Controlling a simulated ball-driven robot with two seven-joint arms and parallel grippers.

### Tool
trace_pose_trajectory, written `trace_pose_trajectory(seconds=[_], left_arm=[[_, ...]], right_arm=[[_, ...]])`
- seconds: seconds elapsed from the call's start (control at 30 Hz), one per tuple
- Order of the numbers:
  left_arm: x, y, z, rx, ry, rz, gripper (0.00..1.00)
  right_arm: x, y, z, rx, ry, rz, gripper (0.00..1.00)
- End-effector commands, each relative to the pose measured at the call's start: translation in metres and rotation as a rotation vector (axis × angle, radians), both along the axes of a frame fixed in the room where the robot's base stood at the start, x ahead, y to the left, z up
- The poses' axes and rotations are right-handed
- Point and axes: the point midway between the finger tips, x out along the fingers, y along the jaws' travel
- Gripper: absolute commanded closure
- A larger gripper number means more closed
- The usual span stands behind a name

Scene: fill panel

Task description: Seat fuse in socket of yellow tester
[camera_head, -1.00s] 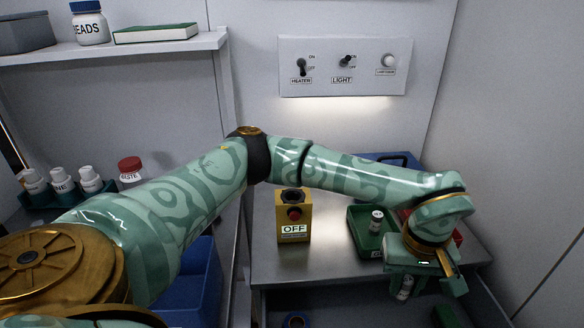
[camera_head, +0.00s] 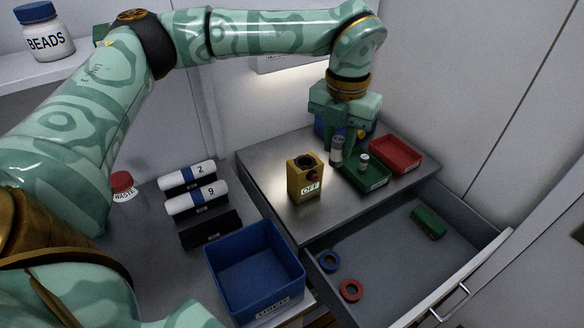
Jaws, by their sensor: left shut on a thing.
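The yellow tester (camera_head: 297,180) stands upright on the steel worktop, with a dark round socket (camera_head: 306,160) on top, a red button and an OFF label on its front. My left gripper (camera_head: 341,138) points down to the right of the tester, shut on a grey-and-white fuse (camera_head: 337,152). The fuse is upright, apart from the tester, by the green tray's left side. The gripper partly hides its upper end. A second small fuse (camera_head: 364,161) stands in the green tray (camera_head: 375,181). My right gripper is not in view.
A red tray (camera_head: 398,153) lies right of the green one. A blue bin (camera_head: 254,270) and rolls (camera_head: 196,198) stand at left.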

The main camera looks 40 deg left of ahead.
Motion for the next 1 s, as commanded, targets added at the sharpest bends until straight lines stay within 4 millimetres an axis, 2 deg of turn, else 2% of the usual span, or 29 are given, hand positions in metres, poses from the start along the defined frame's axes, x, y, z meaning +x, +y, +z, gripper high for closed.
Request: trace_pose_trajectory(seconds=[0.1, 0.3, 0.37, 0.47, 0.67, 0.7, 0.83, 1.0], left_arm=[[-0.003, -0.001, 0.0, -0.001, 0.001, 0.232, 1.0], [-0.002, 0.0, -0.002, -0.001, 0.001, 0.454, 1.0], [0.001, 0.006, -0.005, -0.001, 0.002, 0.478, 1.0], [0.012, 0.025, -0.016, 0.0, 0.003, 0.492, 1.0], [0.044, 0.075, -0.043, -0.001, 0.004, 0.49, 1.0], [0.048, 0.082, -0.053, 0.0, 0.005, 0.487, 1.0], [0.059, 0.1, -0.079, 0.0, 0.004, 0.485, 1.0], [0.065, 0.11, -0.091, -0.001, 0.002, 0.481, 1.0]], right_arm=[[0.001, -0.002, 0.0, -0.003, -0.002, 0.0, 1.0], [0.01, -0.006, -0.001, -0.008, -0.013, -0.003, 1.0], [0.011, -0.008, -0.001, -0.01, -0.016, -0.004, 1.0], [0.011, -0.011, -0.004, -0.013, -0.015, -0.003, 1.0], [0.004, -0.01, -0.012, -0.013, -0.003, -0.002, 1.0], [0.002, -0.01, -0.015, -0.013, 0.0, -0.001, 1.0], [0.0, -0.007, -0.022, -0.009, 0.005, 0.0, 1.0], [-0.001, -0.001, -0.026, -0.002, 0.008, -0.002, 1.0]])
